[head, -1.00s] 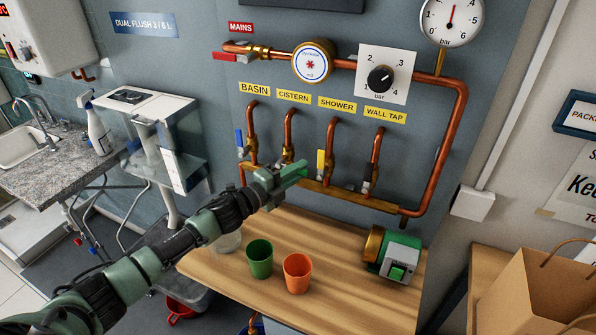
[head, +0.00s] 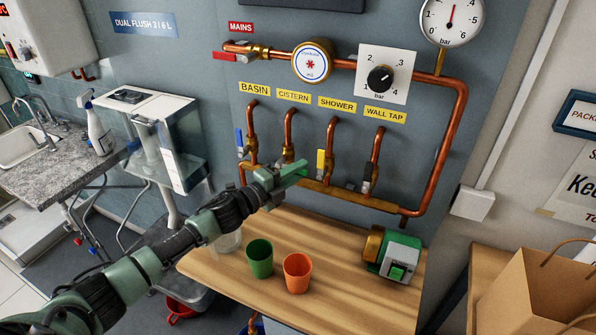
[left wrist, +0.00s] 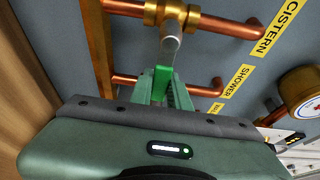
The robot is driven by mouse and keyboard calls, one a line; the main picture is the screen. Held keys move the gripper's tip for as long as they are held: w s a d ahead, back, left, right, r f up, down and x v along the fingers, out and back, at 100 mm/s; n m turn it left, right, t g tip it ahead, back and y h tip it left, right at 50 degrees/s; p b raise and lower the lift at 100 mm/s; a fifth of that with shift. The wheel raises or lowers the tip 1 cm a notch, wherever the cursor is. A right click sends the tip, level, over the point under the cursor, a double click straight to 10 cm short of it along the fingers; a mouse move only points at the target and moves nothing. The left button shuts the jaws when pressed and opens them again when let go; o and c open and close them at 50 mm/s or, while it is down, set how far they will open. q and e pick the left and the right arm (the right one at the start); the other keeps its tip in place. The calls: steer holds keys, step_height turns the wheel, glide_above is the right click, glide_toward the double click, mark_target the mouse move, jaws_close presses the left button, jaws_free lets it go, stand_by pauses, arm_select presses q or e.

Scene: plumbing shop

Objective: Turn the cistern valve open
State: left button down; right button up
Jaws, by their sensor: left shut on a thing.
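The cistern valve (head: 288,152) sits on the second copper pipe from the left, under the CISTERN label (head: 294,97). In the head view my left gripper (head: 297,170) is in front of it and hides part of it. In the left wrist view the valve's brass body (left wrist: 165,14) is at the top, with a grey metal lever (left wrist: 171,46) and green grip (left wrist: 162,80) pointing down the picture, across the line of its pipe. My left gripper (left wrist: 163,92) is shut on this green grip. My right gripper is not in view.
The basin valve (head: 239,141) with a blue lever is close on the left, the shower valve (head: 321,163) with a yellow lever on the right. A green cup (head: 260,260), an orange cup (head: 297,273) and a green machine (head: 398,257) stand on the wooden bench (head: 335,308) below.

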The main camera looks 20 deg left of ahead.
mark_target(280, 164)
arm_select(q)
steer(key=shift+f, duration=0.1)
stand_by(0.3)
